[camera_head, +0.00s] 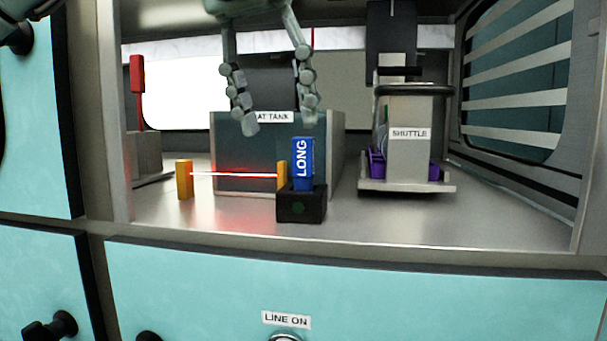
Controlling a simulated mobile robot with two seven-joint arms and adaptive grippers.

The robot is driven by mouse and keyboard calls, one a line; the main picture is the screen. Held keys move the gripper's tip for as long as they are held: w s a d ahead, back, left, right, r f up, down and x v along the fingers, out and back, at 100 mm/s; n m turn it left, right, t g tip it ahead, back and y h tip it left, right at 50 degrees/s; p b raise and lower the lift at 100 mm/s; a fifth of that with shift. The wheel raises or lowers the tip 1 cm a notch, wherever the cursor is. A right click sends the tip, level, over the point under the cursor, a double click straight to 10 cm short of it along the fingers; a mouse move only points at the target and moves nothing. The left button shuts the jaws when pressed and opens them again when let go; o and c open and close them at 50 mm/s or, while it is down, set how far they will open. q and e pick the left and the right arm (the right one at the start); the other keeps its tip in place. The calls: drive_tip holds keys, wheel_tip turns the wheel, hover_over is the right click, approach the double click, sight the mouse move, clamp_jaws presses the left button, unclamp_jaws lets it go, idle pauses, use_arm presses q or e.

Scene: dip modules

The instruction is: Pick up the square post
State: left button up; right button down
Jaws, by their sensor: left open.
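A blue upright post (302,163) with straight edges, marked LONG, stands in a black block (301,205) near the front of the work surface. It is the likeliest square post, but two orange posts also stand here: one at left (184,179) and one just behind the blue post (282,175). My left gripper (278,122) hangs from the top of the view with its fingers spread and nothing between them. Its right fingertip is just above the blue post's top in the picture; its left fingertip is farther left, before the tank. My right gripper is not seen.
A grey tank (228,165) stands behind the posts, its label partly covered by my gripper. A glowing red beam (235,175) runs between the orange posts. A shuttle stand (410,155) with purple parts is at right. The front right surface (480,222) is clear.

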sight(302, 177)
use_arm(q)
drive_tip(key=shift+w+d+f, duration=0.5)
drive_tip(key=shift+f, duration=0.3)
drive_tip(key=shift+w+d+f, duration=0.45)
drive_tip(key=shift+w+f, duration=0.05)
drive_tip(key=shift+f, duration=0.35)
drive_tip(key=shift+w+d+f, duration=0.5)
drive_tip(key=shift+f, duration=0.3)
clamp_jaws()
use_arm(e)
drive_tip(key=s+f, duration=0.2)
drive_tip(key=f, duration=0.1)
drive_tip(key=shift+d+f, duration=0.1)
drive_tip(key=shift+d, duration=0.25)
